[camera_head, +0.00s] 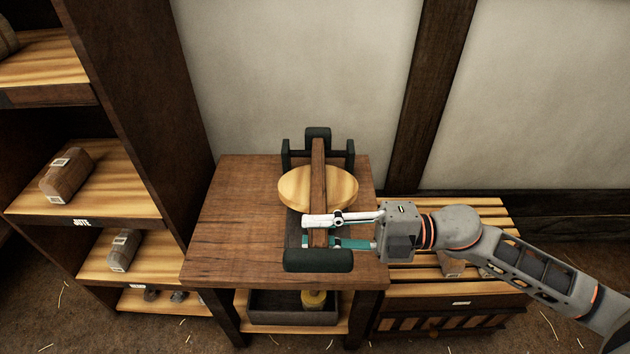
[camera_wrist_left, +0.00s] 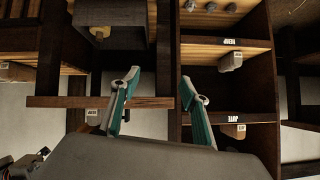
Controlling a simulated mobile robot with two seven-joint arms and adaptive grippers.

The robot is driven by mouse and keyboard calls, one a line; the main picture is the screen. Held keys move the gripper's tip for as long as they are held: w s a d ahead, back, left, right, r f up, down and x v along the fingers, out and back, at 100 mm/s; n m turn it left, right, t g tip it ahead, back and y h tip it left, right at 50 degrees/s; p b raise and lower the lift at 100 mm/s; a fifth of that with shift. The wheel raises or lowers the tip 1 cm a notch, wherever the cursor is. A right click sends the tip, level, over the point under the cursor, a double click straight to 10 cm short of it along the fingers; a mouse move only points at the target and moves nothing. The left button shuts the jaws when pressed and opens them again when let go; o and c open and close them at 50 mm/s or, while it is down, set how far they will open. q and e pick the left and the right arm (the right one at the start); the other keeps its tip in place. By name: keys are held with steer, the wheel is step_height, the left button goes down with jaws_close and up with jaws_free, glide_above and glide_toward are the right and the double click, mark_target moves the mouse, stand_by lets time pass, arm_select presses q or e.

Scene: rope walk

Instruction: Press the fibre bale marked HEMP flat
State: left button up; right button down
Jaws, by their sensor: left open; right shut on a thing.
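A press stands on the wooden table (camera_head: 228,230), with a dark frame (camera_head: 317,262), a round pale wood plate (camera_head: 290,190) and a long brown lever (camera_head: 318,172) over the plate. My right gripper (camera_head: 312,232) is shut on the lever close to its near end, coming from the right. Whatever lies under the plate is hidden, and I can make out no bale marked HEMP. My left gripper (camera_wrist_left: 160,73) is open and empty in the left wrist view; it is outside the head view.
A shelf at left holds a brown bale (camera_head: 67,175) above a JUTE label and a greyer bale (camera_head: 124,250) below. A dark tray (camera_head: 272,309) sits under the table. A slatted bench (camera_head: 463,210) stands at right. The table's left side is clear.

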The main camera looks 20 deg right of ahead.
arm_select(q)
steer(key=shift+w+d+h+b, duration=0.15)
steer(key=shift+d+h+b, duration=0.1)
steer(key=shift+d+b, duration=0.8)
steer(key=shift+w+d+h+b, duration=0.2)
steer(key=shift+d+b, duration=0.35)
steer(key=shift+b, duration=0.85)
arm_select(e)
step_height(320, 180, down, 11)
steer(key=s+n, duration=0.2)
steer(key=n, duration=0.1)
steer(key=shift+a, duration=0.25)
arm_select(q)
steer(key=shift+s, duration=0.1)
arm_select(e)
steer(key=shift+f, duration=0.1)
steer(key=c, duration=1.7)
jaws_free()
arm_select(q)
steer(key=shift+f, duration=0.1)
arm_select(e)
steer(key=shift+r, duration=0.2)
steer(key=v, duration=1.2)
steer(key=shift+r, duration=0.1)
steer(key=shift+c, duration=0.4)
